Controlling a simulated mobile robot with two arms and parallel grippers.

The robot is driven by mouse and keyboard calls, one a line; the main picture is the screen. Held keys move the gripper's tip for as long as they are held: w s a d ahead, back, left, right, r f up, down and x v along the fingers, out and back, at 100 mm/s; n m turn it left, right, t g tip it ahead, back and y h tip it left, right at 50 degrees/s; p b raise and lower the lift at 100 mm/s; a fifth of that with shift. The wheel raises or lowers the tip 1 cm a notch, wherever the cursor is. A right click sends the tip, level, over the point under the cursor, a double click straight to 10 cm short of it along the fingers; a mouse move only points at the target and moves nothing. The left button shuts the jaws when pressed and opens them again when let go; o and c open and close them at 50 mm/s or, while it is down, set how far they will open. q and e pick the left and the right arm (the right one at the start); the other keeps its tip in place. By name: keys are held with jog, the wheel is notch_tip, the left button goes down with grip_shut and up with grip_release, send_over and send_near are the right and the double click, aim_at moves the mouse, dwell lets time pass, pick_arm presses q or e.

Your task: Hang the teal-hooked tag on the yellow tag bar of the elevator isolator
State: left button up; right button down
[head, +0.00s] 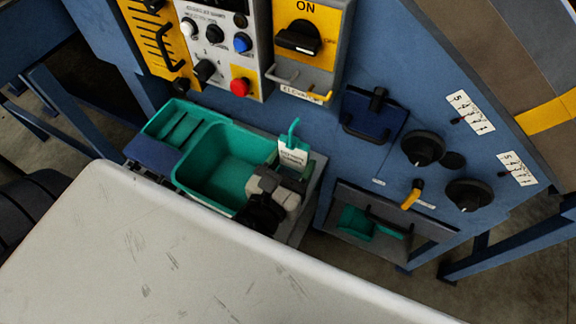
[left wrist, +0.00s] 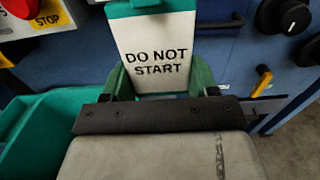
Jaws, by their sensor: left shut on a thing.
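The tag (head: 292,154) is a white card with a teal hook (head: 294,129) pointing up. In the left wrist view the tag (left wrist: 155,52) reads DO NOT START, and its hook is cut off by the top edge. My left gripper (head: 291,168) is shut on the tag's lower part and holds it upright, in front of the blue panel. The elevator isolator (head: 310,18) is a yellow box with a black knob at ON. Its yellow tag bar (head: 321,98) sits low on the box, above and apart from the hook. My right gripper is out of view.
A teal bin (head: 208,165) is beside my left gripper. A control box (head: 215,45) with a red button (head: 241,87) stands left of the isolator. Black knobs (head: 423,148) and a blue holder (head: 374,114) are to the right. A pale surface (head: 190,260) fills the foreground.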

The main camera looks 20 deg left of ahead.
pick_arm(q)
jog(key=w+f, duration=0.1)
jog(key=w, duration=0.8)
jog(key=shift+w+d+f, duration=0.15)
jog(key=shift+w+f, duration=0.05)
dwell(0.4)
jog(key=o, duration=1)
jog(key=shift+c, duration=0.2)
